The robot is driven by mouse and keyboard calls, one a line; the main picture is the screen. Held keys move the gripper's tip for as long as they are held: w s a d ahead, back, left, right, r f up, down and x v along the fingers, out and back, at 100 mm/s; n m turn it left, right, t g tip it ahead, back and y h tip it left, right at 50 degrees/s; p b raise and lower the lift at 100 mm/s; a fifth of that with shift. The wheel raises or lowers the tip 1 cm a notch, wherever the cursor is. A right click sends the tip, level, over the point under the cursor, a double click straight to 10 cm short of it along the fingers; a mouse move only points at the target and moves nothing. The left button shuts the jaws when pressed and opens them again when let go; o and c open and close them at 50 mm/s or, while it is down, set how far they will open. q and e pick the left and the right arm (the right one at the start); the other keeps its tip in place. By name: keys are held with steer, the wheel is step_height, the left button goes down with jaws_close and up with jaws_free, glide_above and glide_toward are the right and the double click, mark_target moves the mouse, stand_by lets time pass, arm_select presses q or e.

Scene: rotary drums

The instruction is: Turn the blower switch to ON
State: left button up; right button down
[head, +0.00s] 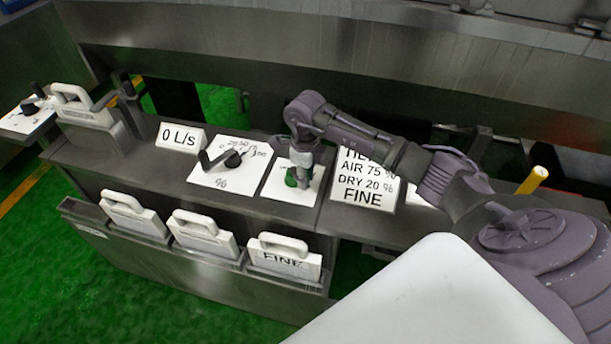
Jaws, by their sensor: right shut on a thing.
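The blower switch (291,177) appears to be the green knob on a small white panel (285,194) on the steel console. Its label and pointer position cannot be read because my gripper covers much of it. My right gripper (301,179) reaches down from above and is shut on this green knob. My left gripper is not in view.
Left of the switch is a white dial plate (225,179) with a black knob, then a sign reading 0 L/s (180,138). A text sign (363,181) stands close on the right. Several handled white plates (284,258) sit in front racks. A yellow-tipped post (533,180) stands farther right.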

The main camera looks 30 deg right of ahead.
steer(key=shift+a, duration=0.1)
stand_by(0.3)
steer(key=a+m, duration=0.1)
steer(key=m, duration=0.2)
steer(key=w+a+m+b, duration=0.1)
steer(key=m, duration=0.1)
steer(key=shift+a, duration=0.3)
steer(key=a+m, duration=0.1)
steer(key=m, duration=0.1)
steer(key=w+a+m+b, duration=0.1)
steer(key=m, duration=0.1)
steer(key=shift+w+m, duration=0.2)
steer(key=shift+m, duration=0.2)
steer(key=m, duration=0.1)
steer(key=w+m, duration=0.1)
steer(key=shift+w+a+m+b, duration=0.15)
steer(key=shift+a+m+b, duration=0.15)
steer(key=shift+a, duration=0.05)
steer(key=m, duration=0.1)
steer(key=w+m, duration=0.1)
steer(key=shift+w+a+m, duration=0.15)
steer(key=shift+a+m, duration=0.05)
steer(key=shift+m, duration=0.1)
steer(key=shift+w+m+b, duration=0.2)
steer(key=shift+w+m, duration=0.25)
steer(key=shift+m, duration=0.35)
steer(key=shift+w+m+b, duration=0.2)
steer(key=shift+w+m, duration=0.2)
steer(key=shift+m, duration=0.4)
steer(key=shift+r, duration=0.1)
